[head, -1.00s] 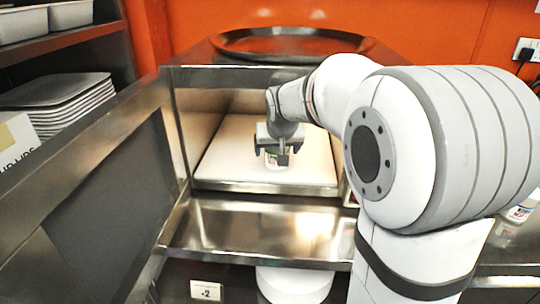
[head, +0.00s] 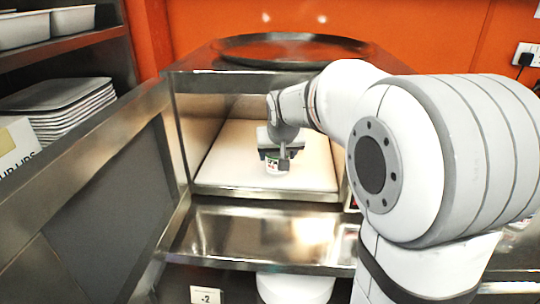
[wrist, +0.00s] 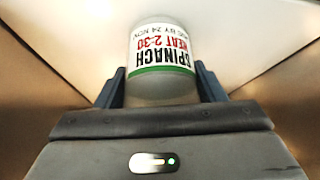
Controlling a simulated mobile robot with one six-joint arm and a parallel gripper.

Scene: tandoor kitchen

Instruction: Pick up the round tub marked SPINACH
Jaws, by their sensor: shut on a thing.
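The round white tub marked SPINACH (wrist: 162,50) shows in the wrist view, with a green band and black and red print that appears upside down. It sits between the two dark fingers of my gripper (wrist: 161,88), which is shut on it. In the head view my gripper (head: 277,160) is inside the open steel box-like unit, over its pale floor. Only a small part of the tub (head: 272,168) shows there below the gripper; whether it touches the floor is hard to tell.
The steel unit (head: 188,140) has side walls and a top bearing a round dark tray (head: 290,45). Its open door (head: 85,190) stands at the left. A steel ledge (head: 250,232) lies in front. Stacked trays (head: 60,105) sit on a left shelf.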

